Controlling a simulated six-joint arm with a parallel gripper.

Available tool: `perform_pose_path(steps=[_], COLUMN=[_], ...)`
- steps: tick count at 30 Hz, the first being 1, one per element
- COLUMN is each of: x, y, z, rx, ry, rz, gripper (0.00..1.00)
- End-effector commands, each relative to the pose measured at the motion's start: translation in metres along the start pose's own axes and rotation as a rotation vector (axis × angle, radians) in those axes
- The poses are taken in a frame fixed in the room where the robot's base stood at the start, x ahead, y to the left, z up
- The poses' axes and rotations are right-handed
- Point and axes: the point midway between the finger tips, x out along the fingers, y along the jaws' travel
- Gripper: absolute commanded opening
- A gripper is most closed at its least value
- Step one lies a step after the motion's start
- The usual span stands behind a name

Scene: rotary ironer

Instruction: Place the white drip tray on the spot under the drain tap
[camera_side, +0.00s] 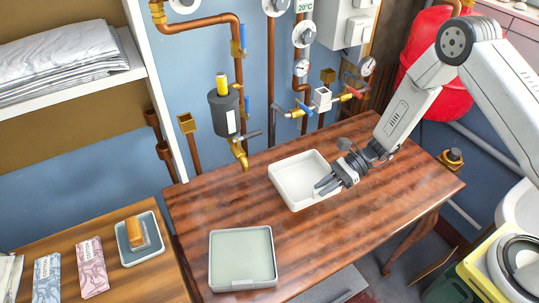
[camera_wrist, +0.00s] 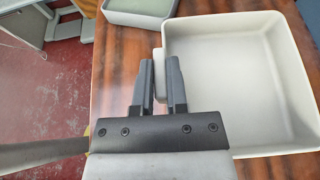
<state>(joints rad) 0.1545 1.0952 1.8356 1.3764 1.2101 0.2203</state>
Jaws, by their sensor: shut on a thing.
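The white drip tray (camera_side: 296,162) is a shallow square tray over the wooden table, right of the brass drain tap (camera_side: 239,152). It also fills the right of the wrist view (camera_wrist: 205,146). My gripper (camera_side: 325,186) is at the tray's front right side. In the wrist view my gripper (camera_wrist: 160,68) is shut on a small tab at the tray's edge. Whether the tray rests on the table or is slightly raised, I cannot tell. The tap hangs below a dark canister (camera_side: 223,112). The tabletop under the tap shows no object.
A pale green tray (camera_side: 241,283) lies at the table's front left. Pipes and valves (camera_side: 322,98) line the wall behind. Bare tabletop lies between the two trays.

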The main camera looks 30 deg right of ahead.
Motion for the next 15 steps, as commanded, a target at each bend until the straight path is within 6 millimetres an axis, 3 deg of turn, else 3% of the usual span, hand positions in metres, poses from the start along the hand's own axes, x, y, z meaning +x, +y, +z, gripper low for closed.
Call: perform_pose_path(steps=[7,15], x=[-0.024,-0.046], y=[-0.036,-0.06], z=[-0.025,-0.044], rx=[-0.01,-0.016], ry=[0.0,-0.001], rz=[0.017,0.033], gripper=[0.0,0.0])
